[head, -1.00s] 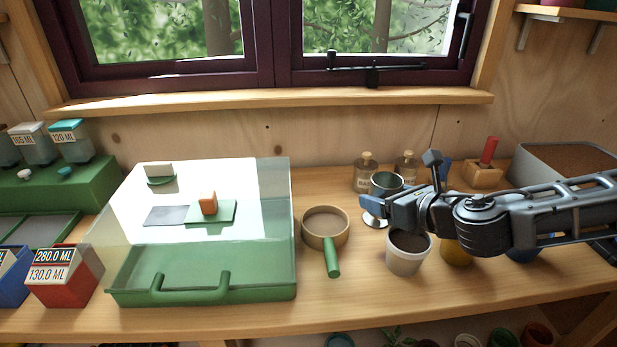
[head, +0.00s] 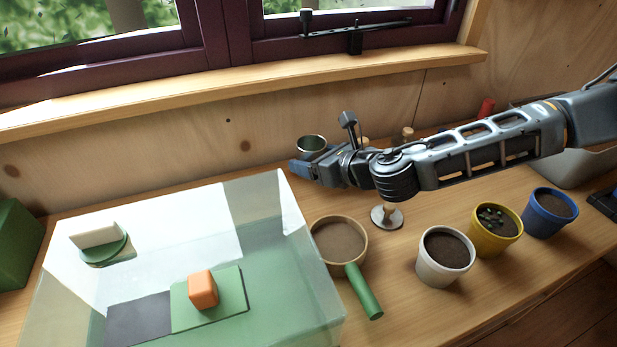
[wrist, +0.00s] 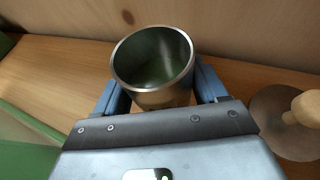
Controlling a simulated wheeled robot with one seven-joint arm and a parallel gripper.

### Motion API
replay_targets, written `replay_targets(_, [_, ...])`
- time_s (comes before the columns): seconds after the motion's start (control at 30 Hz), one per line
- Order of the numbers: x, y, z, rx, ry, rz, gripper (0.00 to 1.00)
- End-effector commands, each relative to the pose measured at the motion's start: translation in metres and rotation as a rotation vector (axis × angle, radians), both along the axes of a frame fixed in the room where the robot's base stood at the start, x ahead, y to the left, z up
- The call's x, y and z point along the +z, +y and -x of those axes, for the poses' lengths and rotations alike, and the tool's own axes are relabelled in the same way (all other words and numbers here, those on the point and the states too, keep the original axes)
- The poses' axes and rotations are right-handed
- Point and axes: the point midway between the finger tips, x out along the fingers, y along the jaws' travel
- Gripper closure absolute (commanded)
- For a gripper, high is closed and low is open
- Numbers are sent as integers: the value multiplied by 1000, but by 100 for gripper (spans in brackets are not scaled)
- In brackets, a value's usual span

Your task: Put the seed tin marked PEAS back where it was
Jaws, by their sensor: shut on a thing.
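A round metal tin (head: 311,144) with an open top and a shiny rim is in my gripper, near the back wall behind the sieve. In the wrist view the tin (wrist: 128,84) sits between the two blue fingers of my gripper (wrist: 160,92), roughly upright, and its inside looks empty. My gripper (head: 303,168) is shut on it in the head view too. No PEAS marking shows on the visible side. I cannot tell whether the tin's base touches the bench.
White (head: 445,260), yellow (head: 495,230) and blue (head: 550,212) pots stand rightward. My arm partly hides corked bottles (head: 407,133).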

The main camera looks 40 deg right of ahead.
Motion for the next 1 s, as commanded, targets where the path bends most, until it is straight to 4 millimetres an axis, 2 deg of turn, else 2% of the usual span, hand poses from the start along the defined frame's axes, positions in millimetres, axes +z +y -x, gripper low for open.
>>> replay_targets(0.07, [-11, 0, 0, -1, 0, -2, 64])
replay_targets(0.27, [-24, 0, 0, -1, -1, -2, 64])
replay_targets(0.5, [-54, 0, 0, -2, 0, -1, 64])
replay_targets(0.9, [-60, 0, 0, 0, -1, 1, 64])
replay_targets(0.93, [-59, 0, 0, 0, -1, 1, 26])
replay_targets(1.0, [-59, 0, 0, 0, -1, 1, 19])
